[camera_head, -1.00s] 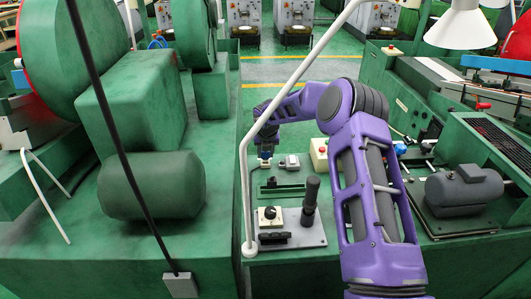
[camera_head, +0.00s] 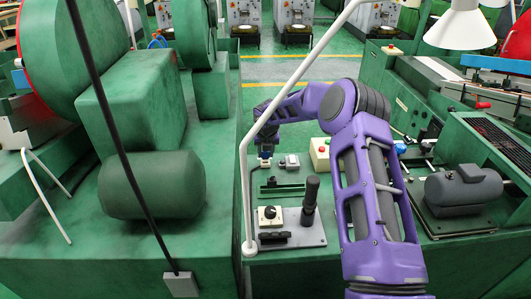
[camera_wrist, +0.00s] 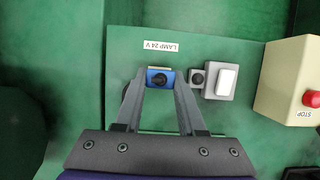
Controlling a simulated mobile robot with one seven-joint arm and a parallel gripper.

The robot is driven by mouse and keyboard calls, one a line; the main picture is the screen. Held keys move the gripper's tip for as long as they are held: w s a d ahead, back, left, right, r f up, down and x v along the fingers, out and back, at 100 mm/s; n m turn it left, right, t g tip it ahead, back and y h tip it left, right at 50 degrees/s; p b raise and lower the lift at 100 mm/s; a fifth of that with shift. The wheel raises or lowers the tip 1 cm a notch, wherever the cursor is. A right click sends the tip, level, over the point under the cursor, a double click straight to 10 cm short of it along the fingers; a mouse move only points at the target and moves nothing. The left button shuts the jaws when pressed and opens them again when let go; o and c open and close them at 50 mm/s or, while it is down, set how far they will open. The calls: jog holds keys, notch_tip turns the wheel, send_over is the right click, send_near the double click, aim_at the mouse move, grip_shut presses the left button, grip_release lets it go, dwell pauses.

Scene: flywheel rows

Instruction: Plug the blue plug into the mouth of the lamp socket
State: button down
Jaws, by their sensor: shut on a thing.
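My gripper (camera_wrist: 160,82) is shut on the blue plug (camera_wrist: 160,73), which sits between the fingertips in the wrist view. The plug has a dark round middle and a pale strip along its far edge. Just right of it is a small grey fitting with a dark round opening (camera_wrist: 197,78), which looks like the lamp socket's mouth; it adjoins a grey box with a white face (camera_wrist: 222,80). Plug and fitting appear side by side, not joined. In the head view my gripper (camera_head: 265,153) is at the panel's far left, left of the grey box (camera_head: 289,161).
A "LAMP 24 V" label (camera_wrist: 161,46) lies beyond the plug. A cream box with a red stop button (camera_wrist: 312,98) stands to the right. A white bent lamp pole (camera_head: 243,200) rises close to my arm. A plate with a knob and black handle (camera_head: 310,240) lies nearer.

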jog(key=shift+f+b, duration=0.35)
jog(key=shift+f, duration=0.85)
jog(key=shift+c, duration=2.1)
grip_release()
jog(key=shift+f, duration=0.1)
jog(key=shift+s+r, duration=0.1)
jog(key=shift+r, duration=0.4)
jog(key=v, duration=1.1)
jog(key=shift+p, duration=0.35)
jog(key=shift+s, duration=0.15)
